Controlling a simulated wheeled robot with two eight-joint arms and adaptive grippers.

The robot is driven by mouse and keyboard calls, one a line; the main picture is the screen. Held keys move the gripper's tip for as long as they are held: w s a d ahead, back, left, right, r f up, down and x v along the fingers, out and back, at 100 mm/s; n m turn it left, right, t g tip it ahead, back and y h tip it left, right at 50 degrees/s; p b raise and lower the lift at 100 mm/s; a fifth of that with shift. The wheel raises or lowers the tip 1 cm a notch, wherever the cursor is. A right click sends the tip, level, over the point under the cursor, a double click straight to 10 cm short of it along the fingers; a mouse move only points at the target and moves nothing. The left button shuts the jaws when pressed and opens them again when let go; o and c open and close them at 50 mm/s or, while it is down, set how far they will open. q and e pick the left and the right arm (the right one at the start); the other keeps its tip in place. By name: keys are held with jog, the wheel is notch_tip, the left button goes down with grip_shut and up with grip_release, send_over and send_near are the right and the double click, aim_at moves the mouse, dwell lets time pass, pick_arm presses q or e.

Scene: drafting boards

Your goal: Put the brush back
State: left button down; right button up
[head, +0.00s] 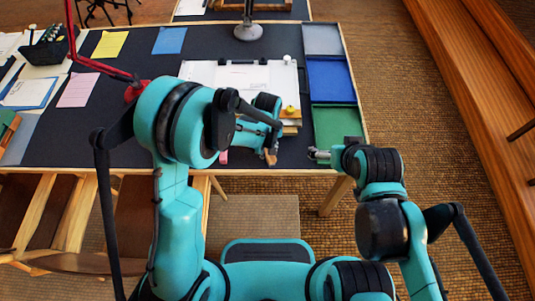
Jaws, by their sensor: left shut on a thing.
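My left arm reaches over the near edge of the dark drafting board (130,135). My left gripper (267,150) is low at that edge, shut on a small tan piece (271,158) that looks like part of the brush. The gripper and forearm hide the rest of it. My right gripper (313,153) is just off the near edge, close to the green tray, and appears empty. Its fingers are too small to tell whether they are open or shut.
Grey (321,40), blue (330,79) and green (337,124) trays line the board's right side. White paper (205,72), a yellow object (291,111), a lamp base (248,31) and a pink block (223,157) are near my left arm. A dark pen caddy (45,50) stands far left.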

pick_arm(q)
notch_tip(320, 180, down, 2)
jog(key=shift+r, duration=0.1)
jog(key=c, duration=1.3)
grip_release()
jog(key=shift+b, duration=0.3)
